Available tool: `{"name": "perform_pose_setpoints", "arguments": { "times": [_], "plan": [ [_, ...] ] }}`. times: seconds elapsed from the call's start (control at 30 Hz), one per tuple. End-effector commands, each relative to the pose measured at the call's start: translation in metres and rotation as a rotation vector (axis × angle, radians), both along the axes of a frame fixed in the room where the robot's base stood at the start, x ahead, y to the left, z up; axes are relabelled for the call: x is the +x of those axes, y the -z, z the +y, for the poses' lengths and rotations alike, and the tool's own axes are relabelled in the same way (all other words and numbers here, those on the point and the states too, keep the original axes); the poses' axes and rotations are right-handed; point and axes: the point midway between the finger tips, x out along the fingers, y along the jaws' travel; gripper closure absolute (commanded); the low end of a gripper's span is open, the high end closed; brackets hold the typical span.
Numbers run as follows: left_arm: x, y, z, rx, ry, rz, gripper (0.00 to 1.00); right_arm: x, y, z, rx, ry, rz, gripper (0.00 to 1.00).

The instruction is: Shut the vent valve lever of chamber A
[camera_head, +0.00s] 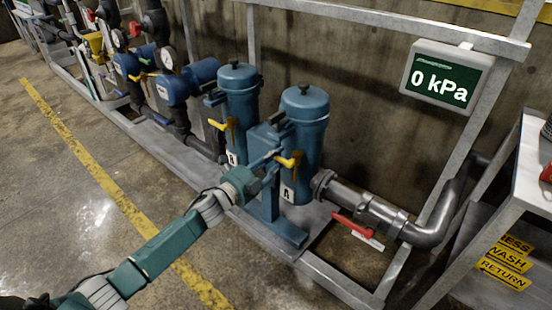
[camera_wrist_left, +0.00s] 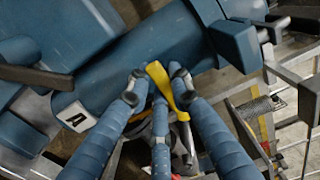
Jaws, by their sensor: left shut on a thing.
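Chamber A (camera_head: 302,150) is a blue upright cylinder with a white label "A" near its base. Its yellow vent valve lever (camera_head: 290,161) sticks out on the front side. The lever (camera_wrist_left: 158,78) also shows in the left wrist view, between the fingers. My left gripper (camera_head: 272,163) reaches in from the left and is shut on the yellow lever. In the left wrist view its blue fingers (camera_wrist_left: 157,95) close around the lever, which partly hides where they touch. The label "A" (camera_wrist_left: 75,117) shows at left there. My right gripper is not in view.
Chamber B (camera_head: 239,105) stands just left with its own yellow lever (camera_head: 218,125). A red-handled valve (camera_head: 352,226) sits on the grey pipe at right. A display (camera_head: 445,78) reads 0 kPa. A metal frame surrounds the equipment. The floor at left is clear, with a yellow line (camera_head: 110,190).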

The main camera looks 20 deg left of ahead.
Motion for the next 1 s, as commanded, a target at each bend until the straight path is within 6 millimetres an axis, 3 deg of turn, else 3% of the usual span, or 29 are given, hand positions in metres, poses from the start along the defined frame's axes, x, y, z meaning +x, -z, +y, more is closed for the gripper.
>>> {"name": "perform_pose_setpoints", "arguments": {
  "times": [0.03,0.07,0.13,0.53,1.0],
  "plan": [
    [-0.001,0.001,-0.001,0.005,0.002,0.000,1.00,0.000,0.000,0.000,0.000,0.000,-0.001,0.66],
    [-0.001,0.001,-0.001,0.005,0.002,0.000,0.74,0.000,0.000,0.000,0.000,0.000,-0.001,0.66],
    [-0.001,0.001,-0.001,0.004,0.002,0.001,0.60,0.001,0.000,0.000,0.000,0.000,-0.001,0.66],
    [-0.007,0.001,0.002,0.002,0.000,0.002,0.59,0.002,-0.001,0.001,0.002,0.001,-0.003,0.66],
    [-0.091,0.002,0.033,0.003,0.001,0.004,0.59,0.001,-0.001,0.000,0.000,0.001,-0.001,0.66]
  ]
}}
